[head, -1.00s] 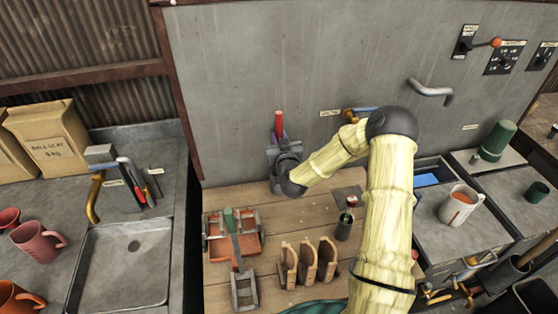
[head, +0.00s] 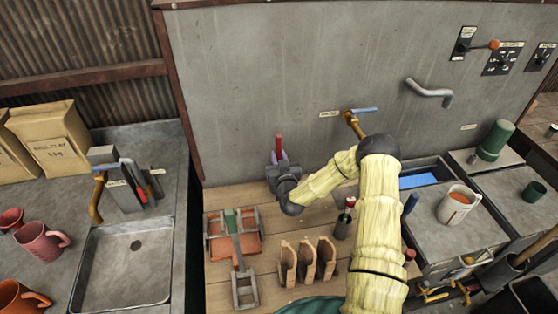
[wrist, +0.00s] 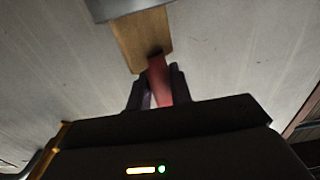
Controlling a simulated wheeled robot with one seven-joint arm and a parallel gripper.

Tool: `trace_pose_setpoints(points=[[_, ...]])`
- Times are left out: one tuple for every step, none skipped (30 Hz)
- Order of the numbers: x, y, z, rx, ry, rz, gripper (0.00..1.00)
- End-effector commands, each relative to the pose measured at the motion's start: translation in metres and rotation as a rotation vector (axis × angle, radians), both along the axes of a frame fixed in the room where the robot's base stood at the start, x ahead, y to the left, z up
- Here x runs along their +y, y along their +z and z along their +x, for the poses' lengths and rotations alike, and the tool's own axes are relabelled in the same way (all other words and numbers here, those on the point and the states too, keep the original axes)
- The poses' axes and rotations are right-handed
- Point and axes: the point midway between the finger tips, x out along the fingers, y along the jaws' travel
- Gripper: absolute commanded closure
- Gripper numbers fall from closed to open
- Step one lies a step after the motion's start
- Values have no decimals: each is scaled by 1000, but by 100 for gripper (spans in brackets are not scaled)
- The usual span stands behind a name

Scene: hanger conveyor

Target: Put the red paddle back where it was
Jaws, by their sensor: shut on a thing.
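The red paddle shows in the head view as an upright red piece (head: 279,146) rising above my gripper (head: 279,159), in front of the grey wall panel. My gripper is shut on it. In the wrist view the red part (wrist: 159,82) sits between the two dark fingers of my gripper (wrist: 158,88). A wood-coloured strip (wrist: 143,38) shows beyond it; I cannot tell whether it belongs to the paddle. The paddle's lower part is hidden by the gripper and wrist.
Below my gripper, the wooden table (head: 275,204) holds a metal frame over a reddish block (head: 248,245), several brown upright pieces (head: 308,260) and a dark cup (head: 343,226). A brass tap with a blue lever (head: 354,122) juts from the wall. A sink (head: 120,270) lies left.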

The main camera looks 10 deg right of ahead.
Motion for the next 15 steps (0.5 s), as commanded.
trace_pose_setpoints(points=[[0,-7,0,2,-2,1,100],[0,-10,0,1,-1,1,100],[0,-13,0,0,0,1,100],[0,-15,0,0,-1,0,100],[0,-16,0,-1,-1,0,100],[0,-17,0,-2,-1,-1,100],[0,-17,0,-2,-1,-1,100],[0,-17,0,-3,-1,-1,100],[0,-17,0,-2,-1,-1,100],[0,-17,0,-2,-1,-1,100],[0,-17,0,-2,0,-1,100],[0,-17,0,-2,0,-1,100],[0,-18,0,-2,0,-1,100],[0,-19,0,-2,0,-1,100],[0,-20,0,-2,0,-1,100]])
